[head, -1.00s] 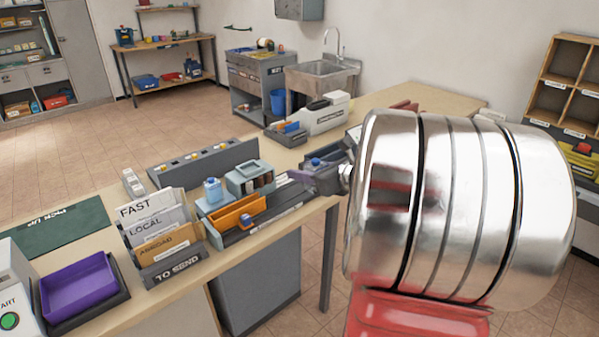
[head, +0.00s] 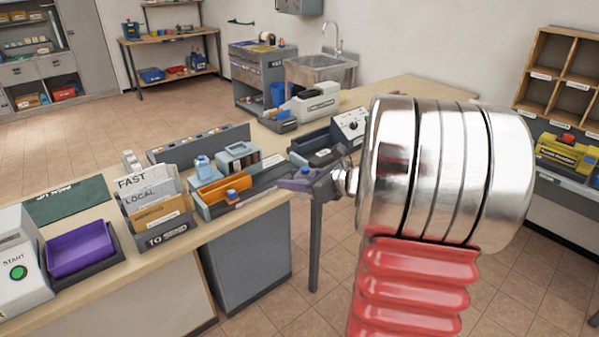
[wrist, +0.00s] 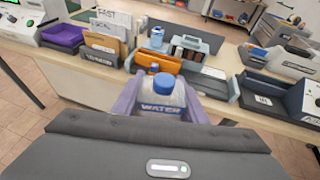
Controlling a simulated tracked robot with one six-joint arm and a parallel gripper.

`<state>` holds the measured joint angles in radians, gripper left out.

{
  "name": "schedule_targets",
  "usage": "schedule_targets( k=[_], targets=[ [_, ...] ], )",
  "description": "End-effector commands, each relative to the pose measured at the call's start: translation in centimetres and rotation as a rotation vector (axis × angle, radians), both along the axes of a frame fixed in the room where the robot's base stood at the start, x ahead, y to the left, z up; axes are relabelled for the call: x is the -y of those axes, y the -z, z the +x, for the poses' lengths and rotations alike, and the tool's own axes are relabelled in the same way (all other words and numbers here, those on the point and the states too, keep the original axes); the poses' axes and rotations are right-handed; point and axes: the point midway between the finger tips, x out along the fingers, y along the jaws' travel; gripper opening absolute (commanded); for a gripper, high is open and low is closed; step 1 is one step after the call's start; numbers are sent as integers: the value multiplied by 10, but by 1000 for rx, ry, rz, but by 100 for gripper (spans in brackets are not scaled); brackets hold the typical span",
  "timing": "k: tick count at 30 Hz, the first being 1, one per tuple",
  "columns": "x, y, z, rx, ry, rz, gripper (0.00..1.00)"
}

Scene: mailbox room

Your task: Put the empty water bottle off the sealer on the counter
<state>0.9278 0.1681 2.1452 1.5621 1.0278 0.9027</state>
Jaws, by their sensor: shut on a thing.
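My gripper (wrist: 158,100) has pale purple fingers. It is shut on a clear water bottle (wrist: 160,108) with a blue cap and a "WATER" label, held upright in front of the counter's near edge. In the head view my gripper (head: 298,183) is small and partly hidden by my arm; the blue cap shows above it. A dark machine with a dial on a light panel (head: 349,126), which looks like the sealer, sits on the counter (head: 108,211) behind and right of my gripper. It is also at right in the wrist view (wrist: 262,97); no bottle shows on it.
Another blue-capped bottle (head: 203,166) stands beside an orange holder (head: 222,187) and a grey-teal box (head: 238,156). Left are the envelope sorter (head: 152,212), purple tray (head: 80,249) and green mat (head: 62,203). A white machine (head: 318,101) stands farther back. My arm blocks the head view's right.

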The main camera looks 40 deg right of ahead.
Motion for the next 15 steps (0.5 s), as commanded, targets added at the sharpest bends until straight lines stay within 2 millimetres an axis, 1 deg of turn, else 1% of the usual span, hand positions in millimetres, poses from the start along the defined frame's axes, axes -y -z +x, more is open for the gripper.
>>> schedule_targets(
  k=[8, 11, 14, 15],
  targets=[
    [-45, 39, 23, -8, -155, 5, 17],
    [-67, 59, 31, -9, -225, 5, 17],
    [-96, 84, 40, -10, -306, 8, 17],
    [-109, 94, 43, -9, -340, 9, 17]
  ],
)
